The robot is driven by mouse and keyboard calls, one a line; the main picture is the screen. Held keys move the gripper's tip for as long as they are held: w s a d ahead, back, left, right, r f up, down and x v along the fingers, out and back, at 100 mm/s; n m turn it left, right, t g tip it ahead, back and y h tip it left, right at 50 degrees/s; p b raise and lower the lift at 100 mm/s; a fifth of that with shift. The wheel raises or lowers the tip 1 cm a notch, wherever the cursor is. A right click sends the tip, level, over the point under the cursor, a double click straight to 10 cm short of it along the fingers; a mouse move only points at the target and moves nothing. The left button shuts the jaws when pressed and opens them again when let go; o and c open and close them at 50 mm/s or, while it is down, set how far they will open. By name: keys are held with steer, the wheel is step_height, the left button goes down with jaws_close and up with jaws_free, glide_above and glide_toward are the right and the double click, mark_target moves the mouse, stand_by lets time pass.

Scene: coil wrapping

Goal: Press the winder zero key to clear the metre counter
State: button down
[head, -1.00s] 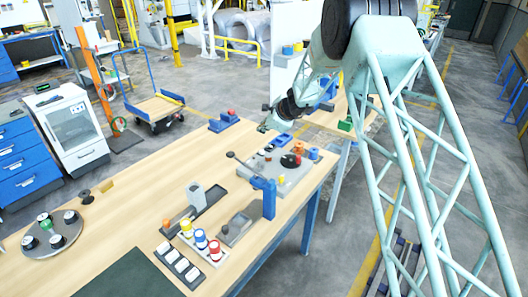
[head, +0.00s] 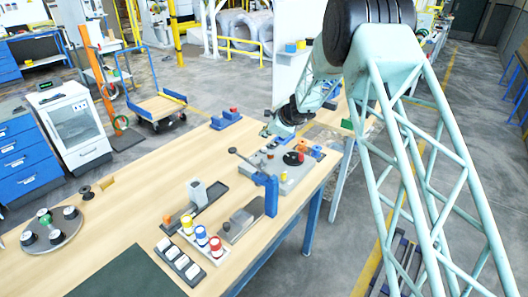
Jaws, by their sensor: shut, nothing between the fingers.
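The winder (head: 287,181) is a grey base plate at the far right end of the wooden bench, with a black round disc (head: 292,158) and small red, blue and orange parts around it. A dark lever with a ball end reaches left from it. The zero key is too small to pick out for certain. My gripper (head: 267,131) is at the back edge of the winder, pointing down-left, shut and empty. It looks above or just behind the plate; whether it touches anything cannot be told. My wrist partly covers the area behind the winder.
A blue upright post (head: 271,195) stands at the winder's front. A tray of coloured spools (head: 201,237), a grey tray (head: 244,219) and a round plate with cups (head: 55,228) lie on the bench. A blue block (head: 226,119) sits at the back edge. The bench's middle left is clear.

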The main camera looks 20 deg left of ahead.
mark_target(264, 149)
steer(key=shift+f+b, duration=0.85)
steer(key=shift+f, duration=0.6)
steer(key=shift+f+b, duration=0.8)
steer(key=shift+b, duration=0.05)
steer(key=shift+f+b, duration=1)
steer(key=shift+b, duration=0.35)
stand_by(1.4)
steer(key=shift+r, duration=0.15)
steer(key=shift+r+p, duration=0.5)
steer(key=shift+r, duration=0.25)
stand_by(0.5)
steer(key=shift+r+p, duration=1.7)
steer(key=shift+r, duration=0.8)
